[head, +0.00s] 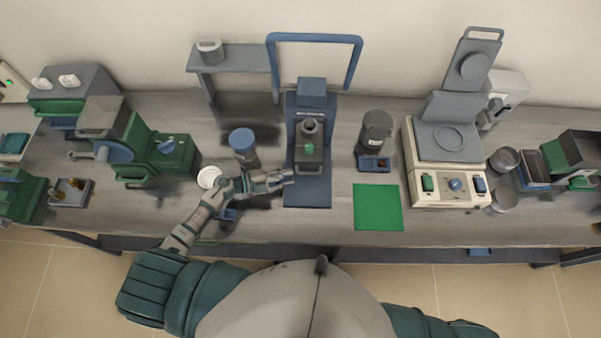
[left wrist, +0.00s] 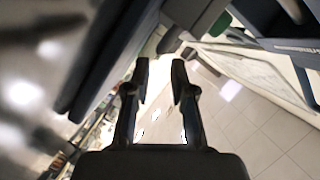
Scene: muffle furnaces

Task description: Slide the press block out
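The press (head: 311,100) stands at the middle of the bench, with a blue upright column and a flat blue base (head: 307,193). A dark grey block (head: 309,161) with a green spot sits in it; I take this as the press block. My left gripper (head: 289,177) is at the left edge of the base, in front and left of the block, with no clear contact. In the left wrist view, my left gripper (left wrist: 160,76) has its two fingers apart with nothing visible between them. The block cannot be made out there. My right gripper is not in view.
A blue-lidded dark jar (head: 242,146) and a white dish (head: 209,177) stand left of the press, close to my left arm. A dark cylinder (head: 375,135) and a flat green mat (head: 378,207) are to the right. A blue frame (head: 315,38) rises behind the press.

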